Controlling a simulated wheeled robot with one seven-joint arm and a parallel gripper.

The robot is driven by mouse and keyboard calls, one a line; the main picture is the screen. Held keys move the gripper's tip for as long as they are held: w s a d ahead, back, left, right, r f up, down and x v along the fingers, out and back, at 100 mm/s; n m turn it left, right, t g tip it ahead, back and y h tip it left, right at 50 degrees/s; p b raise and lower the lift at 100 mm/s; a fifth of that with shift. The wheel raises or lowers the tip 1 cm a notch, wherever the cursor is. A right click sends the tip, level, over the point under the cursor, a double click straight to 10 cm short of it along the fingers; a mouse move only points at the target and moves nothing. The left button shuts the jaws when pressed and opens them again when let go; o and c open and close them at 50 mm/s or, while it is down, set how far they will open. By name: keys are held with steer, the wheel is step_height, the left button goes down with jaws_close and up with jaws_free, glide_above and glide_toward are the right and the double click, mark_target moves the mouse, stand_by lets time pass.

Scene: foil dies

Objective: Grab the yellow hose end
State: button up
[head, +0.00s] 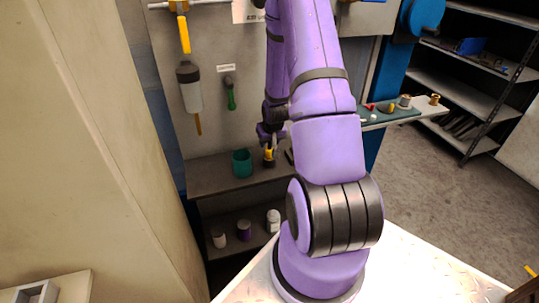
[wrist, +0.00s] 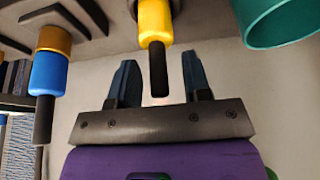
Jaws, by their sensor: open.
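The yellow hose end (wrist: 155,22) has a yellow collar and a thin black stem. In the wrist view it comes in from the top edge, and its black stem lies in the gap between my fingers. My gripper (wrist: 159,58) is open, with one finger on each side of the stem and visible space on both sides. The yellow collar is just beyond the fingertips. In the head view the small yellow hose end (head: 269,154) shows on the bench just below my gripper (head: 269,137), small and partly hidden by it.
A blue hose end (wrist: 48,73) with a black stem is left of my gripper. A teal cup (wrist: 272,22) is at the upper right; in the head view the teal cup (head: 241,163) stands on the bench (head: 210,178). Tools hang on the back panel (head: 205,130).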

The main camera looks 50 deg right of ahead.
steer(key=shift+d+f, duration=0.1)
steer(key=shift+f, duration=0.1)
steer(key=shift+c, duration=0.2)
jaws_close()
steer(key=shift+r, duration=0.1)
